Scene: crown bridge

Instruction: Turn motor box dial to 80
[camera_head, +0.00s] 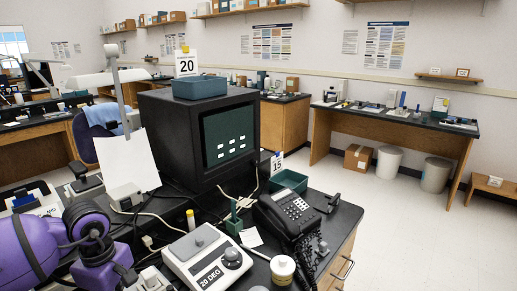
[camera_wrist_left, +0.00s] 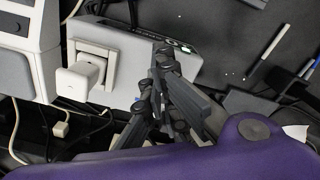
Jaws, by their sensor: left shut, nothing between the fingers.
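A white box with a round dark dial (camera_head: 232,254) and a label reading "20 DEG" (camera_head: 211,276) stands at the front of the near bench in the head view; it looks like the motor box (camera_head: 180,248). The purple part of my left arm comes in at lower left. My left gripper (camera_head: 128,274) is partly seen there, left of the box and apart from the dial. In the wrist view the left gripper's dark fingers (camera_wrist_left: 163,60) are shut and empty, beside a pale box with a square white block (camera_wrist_left: 80,76). My right gripper is out of view.
A black monitor (camera_head: 178,135) with a teal box (camera_head: 200,87) on top stands behind. A black telephone (camera_head: 290,217), a teal tray (camera_head: 289,181) and a small lidded jar (camera_head: 283,268) lie to the right. Loose cables cross the bench. Open floor lies beyond its right edge.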

